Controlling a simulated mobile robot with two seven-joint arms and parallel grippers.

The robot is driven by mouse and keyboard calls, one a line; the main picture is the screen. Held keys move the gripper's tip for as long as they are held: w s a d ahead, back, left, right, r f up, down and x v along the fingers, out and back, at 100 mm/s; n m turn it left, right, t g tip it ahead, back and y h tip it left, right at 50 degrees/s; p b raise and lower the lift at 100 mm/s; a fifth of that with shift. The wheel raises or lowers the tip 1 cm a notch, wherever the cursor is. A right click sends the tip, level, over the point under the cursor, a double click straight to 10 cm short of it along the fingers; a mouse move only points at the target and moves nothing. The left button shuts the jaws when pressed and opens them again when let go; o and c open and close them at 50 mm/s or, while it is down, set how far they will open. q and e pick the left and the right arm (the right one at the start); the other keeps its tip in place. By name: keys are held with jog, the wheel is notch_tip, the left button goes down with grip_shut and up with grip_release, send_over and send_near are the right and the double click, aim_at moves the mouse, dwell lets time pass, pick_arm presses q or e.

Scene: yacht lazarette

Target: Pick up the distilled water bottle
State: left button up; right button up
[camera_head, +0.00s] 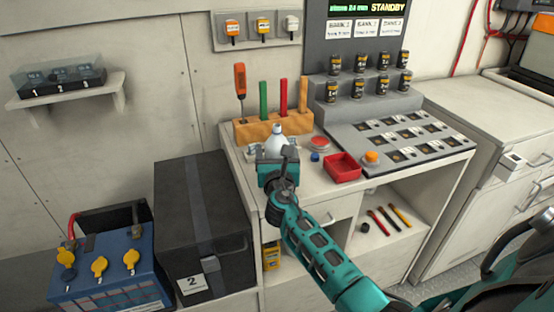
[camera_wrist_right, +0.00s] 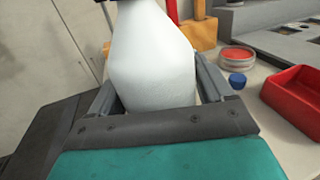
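The distilled water bottle, a white rounded bottle (camera_head: 275,143), stands on the counter in front of a wooden tool block. It fills the upper middle of the right wrist view (camera_wrist_right: 152,62), where its top is cut off. My right gripper (camera_head: 281,160) is at the near side of the bottle and hides its lower part in the head view. In the wrist view one finger lies on each side of the bottle, close to its sides. Whether the fingers press on it cannot be told. My left gripper is not in view.
The wooden block (camera_head: 258,128) behind the bottle holds an orange screwdriver and coloured rods. A red tray (camera_head: 342,168), a blue cap (camera_head: 315,157) and a round red-topped tin (camera_head: 319,143) are to its right. A black box (camera_head: 203,222) stands left of the counter.

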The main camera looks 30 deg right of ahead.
jog(key=c, duration=1)
jog(key=shift+r, duration=0.15)
